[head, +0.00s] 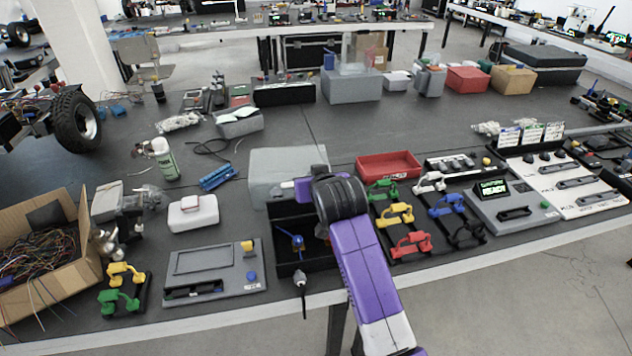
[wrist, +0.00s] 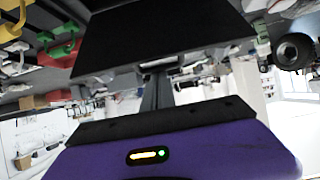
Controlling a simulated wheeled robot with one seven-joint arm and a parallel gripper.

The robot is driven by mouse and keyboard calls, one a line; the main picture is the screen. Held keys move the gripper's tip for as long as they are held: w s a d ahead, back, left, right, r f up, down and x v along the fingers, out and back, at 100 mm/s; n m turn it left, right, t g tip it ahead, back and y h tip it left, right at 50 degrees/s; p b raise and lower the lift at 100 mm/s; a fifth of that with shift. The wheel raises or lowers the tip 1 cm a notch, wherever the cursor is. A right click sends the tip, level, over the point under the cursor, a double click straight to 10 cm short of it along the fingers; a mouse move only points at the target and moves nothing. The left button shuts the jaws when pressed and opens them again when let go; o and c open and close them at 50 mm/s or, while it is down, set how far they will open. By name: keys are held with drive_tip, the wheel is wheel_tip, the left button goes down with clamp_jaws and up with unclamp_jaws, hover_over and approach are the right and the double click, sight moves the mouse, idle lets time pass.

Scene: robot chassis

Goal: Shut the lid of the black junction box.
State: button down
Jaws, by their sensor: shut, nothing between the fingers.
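The black junction box (head: 290,266) stands open near the table's front edge in the head view. A blue part and wiring show inside it. My arm covers its right side, and I cannot make out its lid clearly. My gripper (head: 301,189) is above the box's back edge, its fingers mostly hidden there. In the wrist view my gripper (wrist: 157,90) is shut and empty. A wide flat black panel (wrist: 160,35) lies just beyond the fingers; it may be part of the box or lid. I cannot tell whether they touch.
A grey block (head: 270,178) stands behind the box. A grey panel (head: 213,272) lies to the left. Coloured handles (head: 395,213) and a red tray (head: 388,165) are to the right.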

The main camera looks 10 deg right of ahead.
drive_tip(key=s+f+t+b, duration=0.3)
drive_tip(key=b, duration=0.6)
drive_tip(key=s+f+t+b, duration=0.3)
drive_tip(key=s+b, duration=0.1)
drive_tip(key=b, duration=0.5)
drive_tip(key=s+f+t+b, duration=0.3)
drive_tip(key=b, duration=0.6)
drive_tip(key=shift+s+f, duration=0.25)
drive_tip(key=shift+s, duration=0.05)
drive_tip(key=f+t+b, duration=0.1)
drive_tip(key=b, duration=0.3)
drive_tip(key=s+f+t+b, duration=0.1)
drive_tip(key=b, duration=0.4)
drive_tip(key=f+t+b, duration=0.1)
drive_tip(key=b, duration=0.4)
drive_tip(key=shift+s+f, duration=0.2)
drive_tip(key=shift+s, duration=0.15)
drive_tip(key=shift+b, duration=0.65)
